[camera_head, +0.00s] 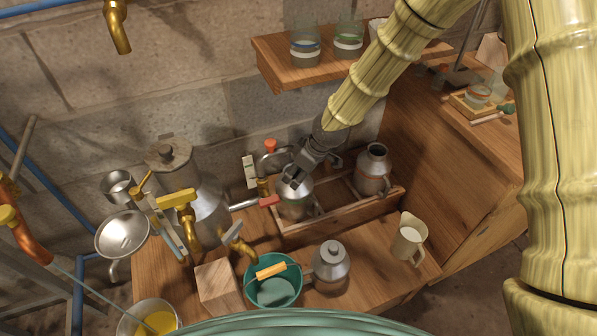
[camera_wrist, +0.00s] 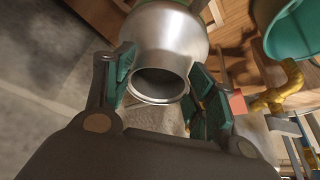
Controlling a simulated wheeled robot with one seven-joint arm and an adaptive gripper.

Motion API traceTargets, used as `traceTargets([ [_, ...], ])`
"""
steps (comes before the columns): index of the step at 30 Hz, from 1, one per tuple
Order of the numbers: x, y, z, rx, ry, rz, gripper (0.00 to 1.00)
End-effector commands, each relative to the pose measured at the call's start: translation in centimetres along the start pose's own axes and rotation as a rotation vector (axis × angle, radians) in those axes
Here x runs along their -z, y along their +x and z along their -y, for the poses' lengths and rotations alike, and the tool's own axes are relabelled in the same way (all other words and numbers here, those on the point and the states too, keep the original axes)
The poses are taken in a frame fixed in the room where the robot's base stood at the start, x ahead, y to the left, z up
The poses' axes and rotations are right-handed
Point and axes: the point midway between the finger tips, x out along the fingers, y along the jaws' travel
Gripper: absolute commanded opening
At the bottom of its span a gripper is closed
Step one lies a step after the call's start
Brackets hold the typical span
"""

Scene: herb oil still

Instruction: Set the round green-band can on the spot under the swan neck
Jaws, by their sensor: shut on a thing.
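My gripper (camera_head: 296,178) is shut on the neck of a round steel can (camera_head: 295,201) in the head view. The can is at the left compartment of a wooden rack; I cannot tell whether its base touches the rack floor. In the wrist view, my gripper's fingers (camera_wrist: 158,95) stand on either side of the open mouth of the can (camera_wrist: 165,40), and a strip of green band (camera_wrist: 190,4) shows at the top edge. A copper pipe (camera_head: 28,238) curves down at the far left; I cannot tell whether it is the swan neck. No marked spot is clear.
Another can (camera_head: 373,170) stands in the rack's (camera_head: 345,213) right compartment. A lidded can (camera_head: 331,263), a teal bowl (camera_head: 262,268), a wooden block (camera_head: 217,287) and a cream jug (camera_head: 408,240) crowd the table. A steel vessel (camera_head: 207,205) with brass taps stands left of the rack.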

Motion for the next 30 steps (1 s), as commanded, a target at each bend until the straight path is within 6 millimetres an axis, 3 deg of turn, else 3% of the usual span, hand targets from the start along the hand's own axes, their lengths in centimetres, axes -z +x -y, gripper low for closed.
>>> traceTargets([
  [4, -0.8, 0.8, 0.3, 0.007, 0.002, 0.012, 0.08],
  [5, -0.9, 0.8, 0.4, 0.008, 0.002, 0.014, 0.57],
  [8, -1.0, 0.9, 0.4, 0.010, 0.002, 0.016, 0.75],
  [22, -1.1, 0.5, 0.6, 0.012, 0.001, 0.022, 0.77],
  [30, -0.3, -4.0, 0.3, 0.007, 0.002, 0.012, 0.77],
])
